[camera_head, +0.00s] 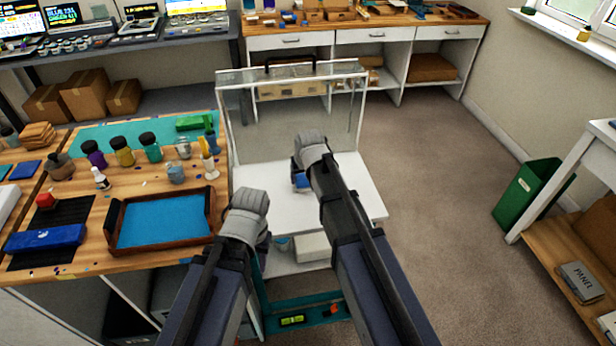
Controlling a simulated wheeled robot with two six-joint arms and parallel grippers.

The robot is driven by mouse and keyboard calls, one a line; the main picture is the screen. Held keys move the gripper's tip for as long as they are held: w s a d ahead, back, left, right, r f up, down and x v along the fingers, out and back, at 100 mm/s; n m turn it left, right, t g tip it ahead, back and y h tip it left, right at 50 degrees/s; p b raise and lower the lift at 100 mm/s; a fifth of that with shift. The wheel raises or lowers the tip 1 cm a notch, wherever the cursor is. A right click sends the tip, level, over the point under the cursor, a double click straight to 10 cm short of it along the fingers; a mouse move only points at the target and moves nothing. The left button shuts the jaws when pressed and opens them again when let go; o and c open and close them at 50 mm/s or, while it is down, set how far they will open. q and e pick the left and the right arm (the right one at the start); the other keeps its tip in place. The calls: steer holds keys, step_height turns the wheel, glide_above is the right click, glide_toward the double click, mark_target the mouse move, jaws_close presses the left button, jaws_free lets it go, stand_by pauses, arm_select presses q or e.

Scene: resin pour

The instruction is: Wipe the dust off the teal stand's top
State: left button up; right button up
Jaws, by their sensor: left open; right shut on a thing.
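The stand has a white top (350,190), and a teal lower shelf (283,314) shows beneath it. A clear framed hood (290,125) with a dark handle stands upright over the back of the top. My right gripper (303,172) is over the left middle of the top, shut on a small blue thing, perhaps a wiping pad (297,184), mostly hidden by the gripper. I cannot tell whether the pad touches the top. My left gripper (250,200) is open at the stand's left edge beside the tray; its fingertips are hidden. No dust can be made out.
Left is a wooden bench with a blue-lined tray (112,228), several pigment bottles (123,152), a blue case (45,238) and a teal mat (105,135). A green bin (528,192) and a shelf unit (560,230) stand right. Carpet between is clear.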

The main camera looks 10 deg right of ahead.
steer(key=shift+a, duration=0.2)
steer(key=shift+a+r, duration=0.1)
steer(key=shift+a, duration=1.8)
steer(key=shift+f, duration=0.2)
steer(key=shift+s, duration=0.1)
steer(key=shift+d, duration=0.1)
steer(key=shift+d, duration=0.15)
steer(key=shift+d+r, duration=0.1)
steer(key=shift+d, duration=1.75)
